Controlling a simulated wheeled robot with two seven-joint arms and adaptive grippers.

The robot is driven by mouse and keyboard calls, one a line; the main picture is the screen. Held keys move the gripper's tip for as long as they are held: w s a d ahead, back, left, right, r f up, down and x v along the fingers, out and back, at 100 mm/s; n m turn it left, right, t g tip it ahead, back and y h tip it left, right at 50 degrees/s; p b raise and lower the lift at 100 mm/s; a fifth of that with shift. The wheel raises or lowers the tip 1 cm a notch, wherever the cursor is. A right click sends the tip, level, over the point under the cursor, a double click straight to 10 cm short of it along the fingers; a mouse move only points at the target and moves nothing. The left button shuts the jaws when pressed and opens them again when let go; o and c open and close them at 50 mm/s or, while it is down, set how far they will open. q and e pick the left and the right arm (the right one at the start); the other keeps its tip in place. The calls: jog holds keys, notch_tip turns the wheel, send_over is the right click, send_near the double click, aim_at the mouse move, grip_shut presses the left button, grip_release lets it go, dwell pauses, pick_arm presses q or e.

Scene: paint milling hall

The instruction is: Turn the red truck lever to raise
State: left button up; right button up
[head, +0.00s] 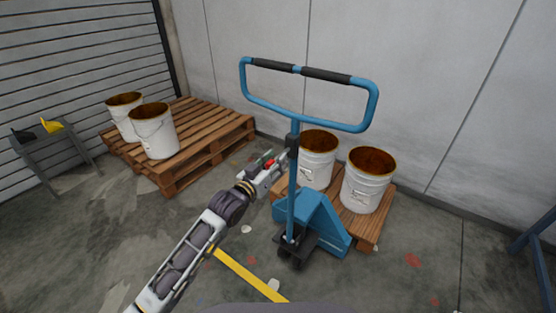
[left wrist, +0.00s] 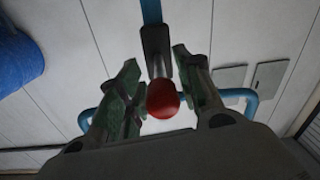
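A blue pallet truck (head: 318,228) stands upright with a looped handle (head: 313,73) that has black grips. Its red lever knob (head: 270,163) sits beside the handle's post, partly hidden by my left gripper (head: 275,167). In the left wrist view the red knob (left wrist: 163,98) lies between the two fingers of my left gripper (left wrist: 157,80). A dark lever stem runs from the knob to the blue post. My right gripper is not in view.
White buckets (head: 368,185) stand on the wooden pallet (head: 367,229) by the truck. Another wooden pallet (head: 190,167) with white buckets (head: 155,138) is at the left. A grey stand (head: 55,155) is at far left. Floor in front is clear.

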pick_arm(q)
jog(key=shift+x, duration=0.95)
jog(key=shift+c, duration=0.4)
grip_shut()
